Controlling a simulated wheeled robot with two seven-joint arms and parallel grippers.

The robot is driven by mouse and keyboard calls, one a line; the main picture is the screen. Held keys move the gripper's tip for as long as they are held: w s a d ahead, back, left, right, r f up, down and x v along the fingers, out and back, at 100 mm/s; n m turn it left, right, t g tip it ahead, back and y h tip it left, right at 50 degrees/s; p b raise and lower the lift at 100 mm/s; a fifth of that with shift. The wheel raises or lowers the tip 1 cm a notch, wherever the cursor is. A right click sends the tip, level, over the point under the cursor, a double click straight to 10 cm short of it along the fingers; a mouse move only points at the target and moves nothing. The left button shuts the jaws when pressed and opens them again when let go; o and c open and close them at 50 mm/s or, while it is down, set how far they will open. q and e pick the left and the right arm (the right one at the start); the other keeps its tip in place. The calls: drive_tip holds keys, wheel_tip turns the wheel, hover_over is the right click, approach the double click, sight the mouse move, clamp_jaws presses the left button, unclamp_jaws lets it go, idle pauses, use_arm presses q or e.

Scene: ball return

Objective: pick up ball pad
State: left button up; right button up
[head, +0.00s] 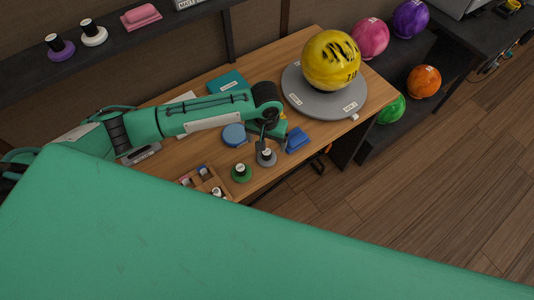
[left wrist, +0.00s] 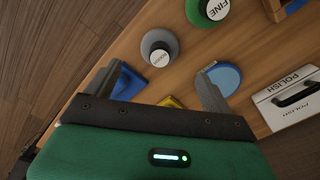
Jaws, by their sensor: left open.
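Which thing is the ball pad is not marked. A grey round pad with a white-topped knob (head: 266,158) stands on the wooden table, and it also shows in the left wrist view (left wrist: 158,48). A green pad labelled FINE (head: 241,173) stands beside it, cut off at the top of the left wrist view (left wrist: 208,12). My left gripper (head: 264,138) is open and empty, close to the grey pad. In the left wrist view its fingertips (left wrist: 160,72) spread wide with the grey pad just beyond, between them. My right gripper is not in view.
A blue disc (head: 234,135) and a blue block (head: 297,140) lie close to the gripper. A wooden tray (head: 205,182) sits at the front edge. A yellow ball (head: 331,60) rests on a grey turntable (head: 298,99). Shelves with purple and white pads stand behind.

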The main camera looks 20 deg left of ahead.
sight(266, 152)
use_arm(q)
wheel_tip(266, 152, down, 3)
drive_tip(key=shift+r, duration=0.2)
drive_tip(key=shift+f+p, duration=0.3)
drive_tip(key=shift+f, duration=0.55)
wheel_tip(266, 152, down, 3)
drive_tip(key=shift+f+p, duration=0.2)
drive_tip(key=shift+p, duration=0.6)
drive_tip(key=shift+f, duration=0.45)
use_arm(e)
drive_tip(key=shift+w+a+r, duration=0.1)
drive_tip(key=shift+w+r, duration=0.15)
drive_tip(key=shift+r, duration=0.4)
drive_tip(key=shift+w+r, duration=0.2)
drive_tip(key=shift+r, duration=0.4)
use_arm(q)
drive_tip(key=c, duration=1.1)
